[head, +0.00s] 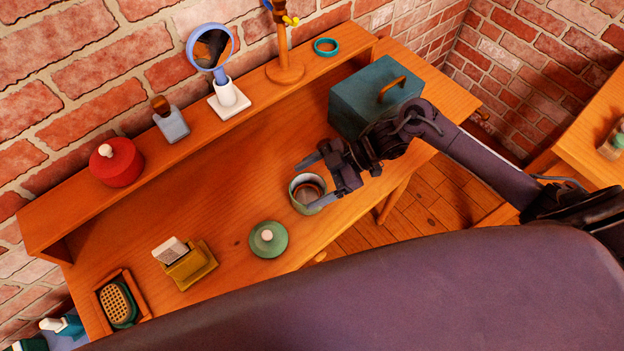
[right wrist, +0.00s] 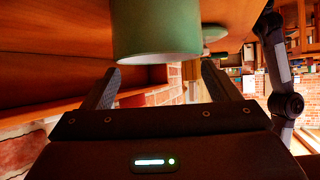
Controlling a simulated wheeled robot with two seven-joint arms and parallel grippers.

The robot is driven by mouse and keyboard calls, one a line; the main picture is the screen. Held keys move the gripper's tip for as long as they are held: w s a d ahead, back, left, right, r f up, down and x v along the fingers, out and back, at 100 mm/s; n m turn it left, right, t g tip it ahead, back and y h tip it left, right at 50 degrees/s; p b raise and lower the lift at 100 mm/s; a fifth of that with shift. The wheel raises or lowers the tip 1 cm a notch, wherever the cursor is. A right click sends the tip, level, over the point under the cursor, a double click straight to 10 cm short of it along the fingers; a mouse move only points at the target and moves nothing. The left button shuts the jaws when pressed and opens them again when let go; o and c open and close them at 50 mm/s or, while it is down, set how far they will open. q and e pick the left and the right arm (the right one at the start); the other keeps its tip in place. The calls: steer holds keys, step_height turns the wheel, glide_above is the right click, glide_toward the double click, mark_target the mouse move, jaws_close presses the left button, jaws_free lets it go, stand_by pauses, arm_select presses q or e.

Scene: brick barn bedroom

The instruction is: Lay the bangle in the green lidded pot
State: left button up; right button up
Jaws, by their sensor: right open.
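The green pot (head: 296,199) stands open on the desk, partly behind my right gripper. A thin orange-brown ring, which looks like the bangle (head: 310,184), shows inside its mouth; how deep it lies I cannot tell. The pot's green lid (head: 268,240) with a pale knob lies on the desk to the left of the pot. My right gripper (head: 315,181) is open and empty at the pot's rim. In the right wrist view the pot (right wrist: 155,30) appears upside down, beyond the spread fingers (right wrist: 160,85). The left gripper is out of view.
A teal box (head: 360,92) with a wooden handle stands behind my right wrist. The raised shelf holds a red pot (head: 116,163), a bottle (head: 171,122), a mirror (head: 228,98), a wooden stand (head: 284,71) and a teal ring (head: 326,47). A yellow card holder (head: 190,267) stands front left. The desk's middle is clear.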

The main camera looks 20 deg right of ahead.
steer(key=b+v, duration=0.1)
steer(key=v, duration=0.6)
steer(key=shift+d+r, duration=0.2)
steer(key=shift+d, duration=0.15)
